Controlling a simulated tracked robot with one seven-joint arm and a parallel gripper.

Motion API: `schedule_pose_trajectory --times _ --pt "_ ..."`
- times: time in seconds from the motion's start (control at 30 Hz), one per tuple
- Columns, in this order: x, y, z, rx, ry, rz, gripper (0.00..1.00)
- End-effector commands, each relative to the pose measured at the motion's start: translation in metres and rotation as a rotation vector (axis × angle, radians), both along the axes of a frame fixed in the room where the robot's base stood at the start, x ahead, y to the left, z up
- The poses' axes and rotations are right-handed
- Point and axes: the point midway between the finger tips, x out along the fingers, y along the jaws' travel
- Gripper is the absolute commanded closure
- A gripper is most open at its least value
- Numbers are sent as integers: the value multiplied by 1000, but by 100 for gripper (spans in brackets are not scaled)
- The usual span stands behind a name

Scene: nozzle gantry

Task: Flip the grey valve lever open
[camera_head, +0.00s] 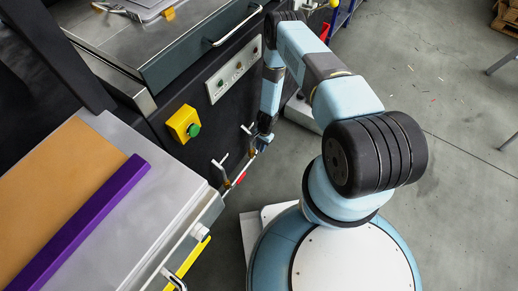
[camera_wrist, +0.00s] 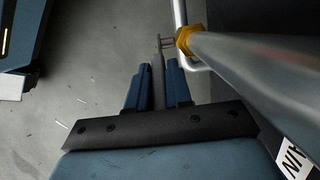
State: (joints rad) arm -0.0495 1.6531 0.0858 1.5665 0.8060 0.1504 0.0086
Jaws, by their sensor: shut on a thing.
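The grey valve lever (camera_wrist: 158,62) runs lengthwise between the two blue fingers of my gripper (camera_wrist: 155,78) in the wrist view. The fingers are shut on it, and its far end reaches past the fingertips. A brass-coloured fitting (camera_wrist: 187,39) on a grey pipe (camera_wrist: 240,60) is just right of the lever's far end. In the head view my gripper (camera_head: 262,142) is low at the machine's front, beside the small pipes and valves. The lever is too small there to tell from the other parts, and my arm partly covers that spot.
A yellow box with a green button (camera_head: 184,124) and a control panel (camera_head: 232,76) are on the dark machine front. A white T-shaped handle (camera_head: 220,161) and a red-marked part (camera_head: 239,179) stick out left of my gripper. The grey floor (camera_head: 440,110) at right is open.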

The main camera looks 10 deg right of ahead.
Motion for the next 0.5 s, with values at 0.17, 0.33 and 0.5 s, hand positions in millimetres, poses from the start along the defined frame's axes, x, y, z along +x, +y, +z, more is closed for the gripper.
schedule_pose_trajectory --times 0.17,0.33,0.5 --pt "2 0 0 -5 -4 4 74" --pt "1 1 1 -3 -3 6 74" --pt "3 0 12 -2 -2 7 74"
